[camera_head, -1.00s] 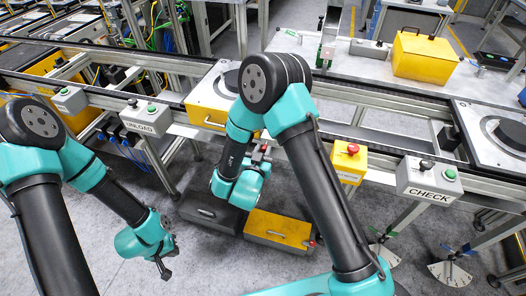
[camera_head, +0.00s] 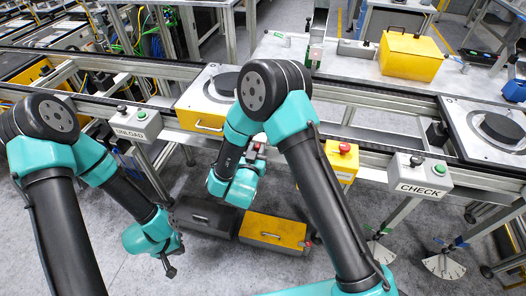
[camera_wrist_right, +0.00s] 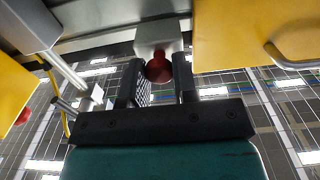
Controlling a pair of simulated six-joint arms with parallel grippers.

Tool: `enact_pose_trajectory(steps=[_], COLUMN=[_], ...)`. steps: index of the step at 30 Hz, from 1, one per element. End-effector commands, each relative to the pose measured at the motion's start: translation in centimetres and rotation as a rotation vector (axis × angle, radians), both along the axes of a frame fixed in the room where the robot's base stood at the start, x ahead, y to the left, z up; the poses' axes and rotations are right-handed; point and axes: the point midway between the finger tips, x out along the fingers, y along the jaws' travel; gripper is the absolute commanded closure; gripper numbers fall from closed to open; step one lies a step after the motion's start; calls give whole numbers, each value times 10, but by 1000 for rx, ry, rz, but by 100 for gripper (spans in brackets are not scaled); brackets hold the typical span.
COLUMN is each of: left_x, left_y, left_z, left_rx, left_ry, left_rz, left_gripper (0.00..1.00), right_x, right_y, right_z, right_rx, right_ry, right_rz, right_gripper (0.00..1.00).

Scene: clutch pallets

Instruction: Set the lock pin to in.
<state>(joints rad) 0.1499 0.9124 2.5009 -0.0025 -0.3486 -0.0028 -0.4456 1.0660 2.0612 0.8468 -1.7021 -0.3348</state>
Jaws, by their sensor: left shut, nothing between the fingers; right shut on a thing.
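In the right wrist view, a red round knob (camera_wrist_right: 159,67), which looks like the lock pin's end, sticks out of a light grey block (camera_wrist_right: 158,36). My right gripper (camera_wrist_right: 159,88) has its two black fingers on either side of the knob, shut on it. In the head view, the right gripper (camera_head: 257,150) is below the conveyor rail's front edge, beside the yellow-fronted pallet station; the arm partly hides it, and the pin is too small there to read its position. My left gripper (camera_head: 169,266) is shut and empty, hanging low over the floor.
A yellow box with a red button (camera_head: 344,148) is right of the right gripper. The CHECK box (camera_head: 420,175) and UNLOAD box (camera_head: 136,122) hang on the rail. A yellow drawer front (camera_head: 200,121) is close by. Black (camera_head: 205,217) and yellow (camera_head: 275,232) cases lie below.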

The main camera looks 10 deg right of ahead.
Motion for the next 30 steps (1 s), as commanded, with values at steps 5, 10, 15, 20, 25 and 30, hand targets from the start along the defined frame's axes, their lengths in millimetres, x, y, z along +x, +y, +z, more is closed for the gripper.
enact_pose_trajectory(steps=[5, 10, 15, 20, 25, 30], left_x=[0, 0, 0, 0, 0, 0], left_y=[0, 0, 0, 0, 0, 0], left_z=[0, 0, 0, 0, 0, 0], left_rx=[0, 0, 0, 0, 0, 0], left_ry=[0, 0, 0, 0, 0, 0], left_rz=[0, 0, 0, 0, 0, 0], left_gripper=[100, 100, 100, 100, 100, 100], right_x=[3, 2, 2, 1, -5, -24], right_y=[-2, -2, -2, -2, 2, 11], right_z=[0, 1, 1, 0, 0, 0], right_rx=[4, 4, 3, 2, 2, 0], right_ry=[-4, -4, -3, -2, -1, -1], right_rz=[-4, -4, -4, -4, -2, 0], right_gripper=[100, 58, 48, 48, 48, 48])
